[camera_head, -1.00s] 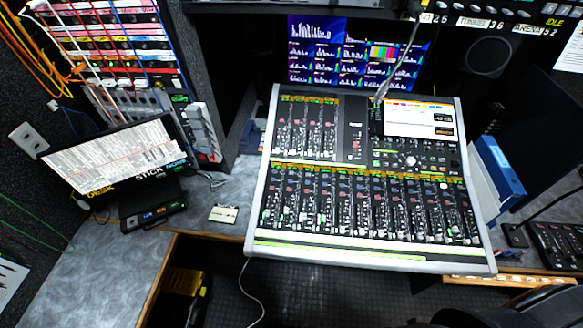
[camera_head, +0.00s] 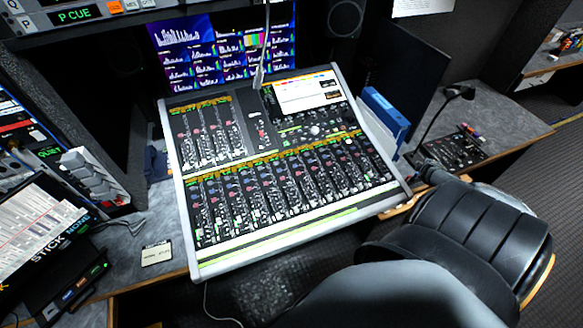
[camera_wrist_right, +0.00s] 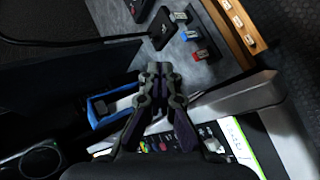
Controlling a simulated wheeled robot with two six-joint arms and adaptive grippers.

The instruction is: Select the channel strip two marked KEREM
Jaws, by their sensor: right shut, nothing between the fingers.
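The mixing console (camera_head: 285,235) stands tilted on the desk in the middle of the head view. Its lower bank holds a row of several channel strips (camera_head: 290,190), and a shorter bank (camera_head: 212,135) sits at upper left. The strip labels are too small to read, so I cannot tell which one says KEREM. In the right wrist view my right gripper (camera_wrist_right: 158,75) is shut and empty, with part of the console (camera_wrist_right: 235,140) at lower right. My left gripper is not in view.
A black ribbed chair (camera_head: 460,240) fills the lower right. A small card (camera_head: 156,254) lies left of the console, near a tilted screen (camera_head: 35,235).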

